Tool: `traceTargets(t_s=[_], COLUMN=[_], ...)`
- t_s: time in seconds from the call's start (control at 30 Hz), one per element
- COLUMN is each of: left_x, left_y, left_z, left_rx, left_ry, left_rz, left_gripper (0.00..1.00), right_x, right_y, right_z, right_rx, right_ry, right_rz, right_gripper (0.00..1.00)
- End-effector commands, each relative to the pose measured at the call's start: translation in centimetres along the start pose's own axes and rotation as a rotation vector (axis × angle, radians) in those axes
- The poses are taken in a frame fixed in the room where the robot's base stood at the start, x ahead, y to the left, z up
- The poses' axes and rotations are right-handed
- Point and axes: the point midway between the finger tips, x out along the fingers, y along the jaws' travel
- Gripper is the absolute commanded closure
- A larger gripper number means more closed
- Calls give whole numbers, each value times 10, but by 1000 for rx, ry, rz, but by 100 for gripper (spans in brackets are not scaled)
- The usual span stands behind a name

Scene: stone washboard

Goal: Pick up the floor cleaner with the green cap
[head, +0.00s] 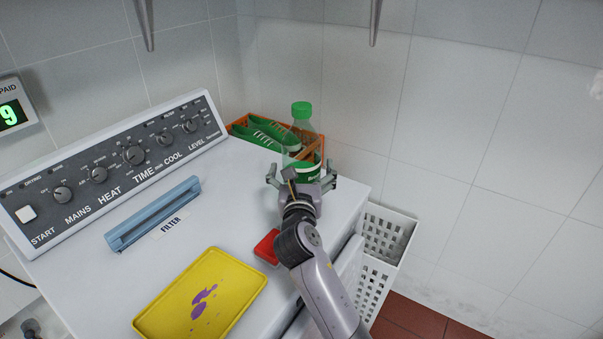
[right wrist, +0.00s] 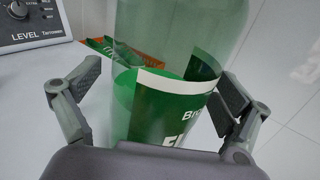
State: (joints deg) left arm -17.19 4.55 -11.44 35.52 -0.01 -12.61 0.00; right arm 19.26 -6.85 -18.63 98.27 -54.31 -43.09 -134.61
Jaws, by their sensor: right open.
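The floor cleaner is a clear bottle (head: 303,132) with a green cap and a green label, standing upright near the far right corner of the white machine top. Its body and label fill the middle of the right wrist view (right wrist: 165,95); the cap is out of that view. My right gripper (head: 301,180) is open, with one finger on each side of the bottle. In the right wrist view its fingers (right wrist: 155,105) show gaps to the bottle on both sides, more clearly at the left. The bottle's lower part is hidden by the gripper. My left gripper is not in view.
An orange crate (head: 240,121) with green shoes (head: 271,133) sits right behind the bottle. A red object (head: 266,247) and a yellow tray (head: 236,275) with purple spots lie nearer. A white perforated basket (head: 389,238) stands right of the machine. The control panel (head: 113,165) rises behind at left.

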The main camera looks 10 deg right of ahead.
Motion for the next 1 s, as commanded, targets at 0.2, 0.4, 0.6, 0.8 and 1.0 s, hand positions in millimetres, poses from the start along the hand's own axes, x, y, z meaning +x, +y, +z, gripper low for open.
traceTargets(t_s=[0.2, 0.4, 0.6, 0.8, 1.0], left_x=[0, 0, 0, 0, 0], left_y=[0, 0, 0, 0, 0], left_z=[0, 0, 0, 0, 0], left_rx=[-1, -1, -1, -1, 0], left_ry=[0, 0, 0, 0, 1], left_rz=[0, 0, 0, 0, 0], left_gripper=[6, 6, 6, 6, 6], right_x=[1, 0, 0, 0, 0], right_y=[0, 0, 0, 0, 0], right_z=[0, 0, 0, 0, 0], right_rx=[1, 0, 0, 0, 0], right_ry=[0, 0, 0, 0, 0], right_rz=[1, 1, 0, 1, 1], right_gripper=[5, 18, 31, 45, 58])
